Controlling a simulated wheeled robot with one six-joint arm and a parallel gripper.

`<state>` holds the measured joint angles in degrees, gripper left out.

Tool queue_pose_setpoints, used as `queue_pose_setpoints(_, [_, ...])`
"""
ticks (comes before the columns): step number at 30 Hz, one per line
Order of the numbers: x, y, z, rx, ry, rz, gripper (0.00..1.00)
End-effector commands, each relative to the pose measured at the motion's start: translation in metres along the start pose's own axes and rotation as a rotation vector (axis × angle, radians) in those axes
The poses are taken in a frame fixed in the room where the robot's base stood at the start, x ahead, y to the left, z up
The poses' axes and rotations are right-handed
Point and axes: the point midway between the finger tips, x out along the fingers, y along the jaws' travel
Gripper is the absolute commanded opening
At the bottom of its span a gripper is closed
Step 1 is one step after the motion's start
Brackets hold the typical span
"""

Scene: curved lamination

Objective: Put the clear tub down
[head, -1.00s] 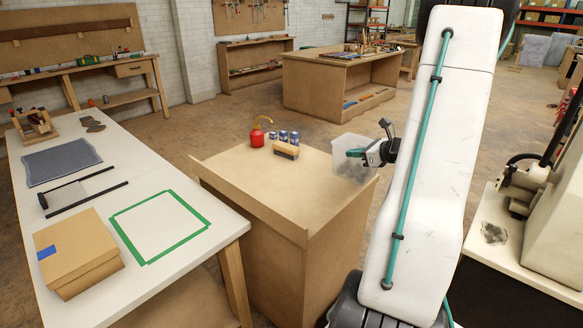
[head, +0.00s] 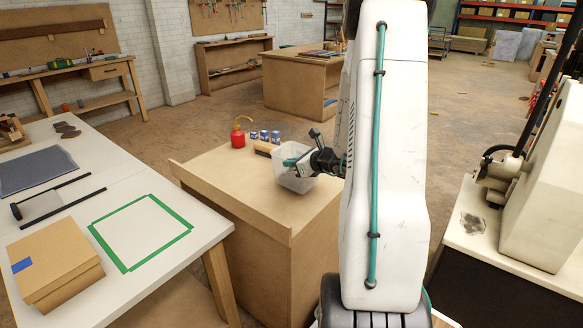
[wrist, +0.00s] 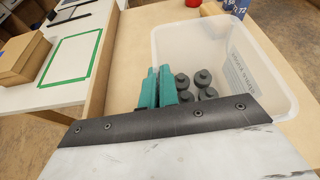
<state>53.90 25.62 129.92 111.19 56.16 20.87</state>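The clear tub (head: 294,181) is over the wooden bench top, in the head view left of my arm. My gripper (head: 293,162) is shut on its wall, with the teal fingers close together. In the wrist view the fingers (wrist: 158,76) pinch the near left side of the tub (wrist: 271,92). Several dark grey capped pieces stand inside, and a printed label shows on its far right wall. The tub looks about upright. I cannot tell whether its base touches the bench top.
The wooden bench (head: 225,178) has a raised left edge and holds a red oil can (head: 238,139), small blue boxes (head: 264,135) and a brush-like block (head: 265,149) at the back. A white table at left carries a green tape square (head: 140,230) with a clear middle, and a cardboard box (head: 55,262).

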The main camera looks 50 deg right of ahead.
Motion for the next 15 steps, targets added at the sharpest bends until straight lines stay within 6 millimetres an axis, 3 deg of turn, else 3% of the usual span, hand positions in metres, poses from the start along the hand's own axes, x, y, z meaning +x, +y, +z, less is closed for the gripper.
queue_pose_setpoints(3, [0.005, 0.001, -0.013, 0.001, 0.0, 0.001, 0.0])
queue_pose_setpoints(14, [0.007, 0.001, -0.016, 0.0, -0.001, 0.0, 0.0])
queue_pose_setpoints(15, [0.007, 0.001, -0.017, 0.0, 0.0, 0.0, 0.08])
